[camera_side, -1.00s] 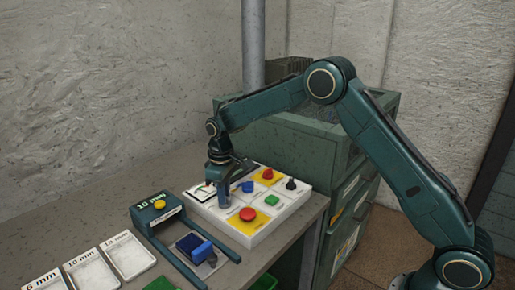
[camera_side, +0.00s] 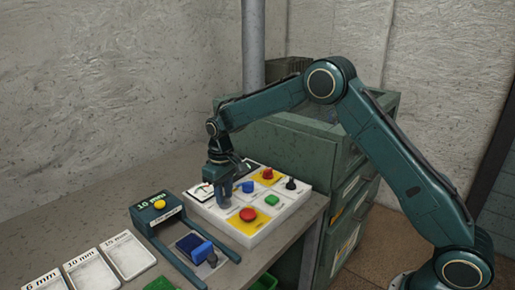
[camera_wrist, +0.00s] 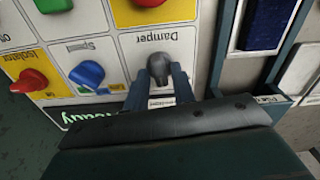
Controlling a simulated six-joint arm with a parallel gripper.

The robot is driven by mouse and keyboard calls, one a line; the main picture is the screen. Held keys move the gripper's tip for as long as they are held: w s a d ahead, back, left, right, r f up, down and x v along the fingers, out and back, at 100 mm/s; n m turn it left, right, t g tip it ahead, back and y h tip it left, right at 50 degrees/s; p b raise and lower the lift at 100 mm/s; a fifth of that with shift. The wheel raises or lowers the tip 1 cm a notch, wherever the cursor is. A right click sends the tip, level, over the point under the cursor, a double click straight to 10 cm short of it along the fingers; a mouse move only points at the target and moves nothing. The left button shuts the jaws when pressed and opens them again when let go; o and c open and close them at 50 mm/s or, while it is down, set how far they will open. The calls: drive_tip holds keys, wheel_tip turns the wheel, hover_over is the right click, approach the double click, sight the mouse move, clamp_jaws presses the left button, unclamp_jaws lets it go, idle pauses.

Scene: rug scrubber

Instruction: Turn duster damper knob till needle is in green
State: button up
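The damper knob (camera_wrist: 167,59) is dark grey and sits on the white control panel (camera_wrist: 203,35), beside the upside-down "Damper" label in the wrist view. My gripper (camera_wrist: 166,78) has one finger on each side of the knob, and the fingers appear shut on it.
A blue speed knob (camera_wrist: 87,74) and a red isolator knob (camera_wrist: 29,80) are beside the damper knob. A red button (camera_side: 248,214) on yellow and a green button (camera_side: 271,200) are on the panel.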

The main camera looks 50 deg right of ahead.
drive_tip(key=shift+o, duration=0.7)
wheel_tip(320, 180, up, 14)
idle(0.4)
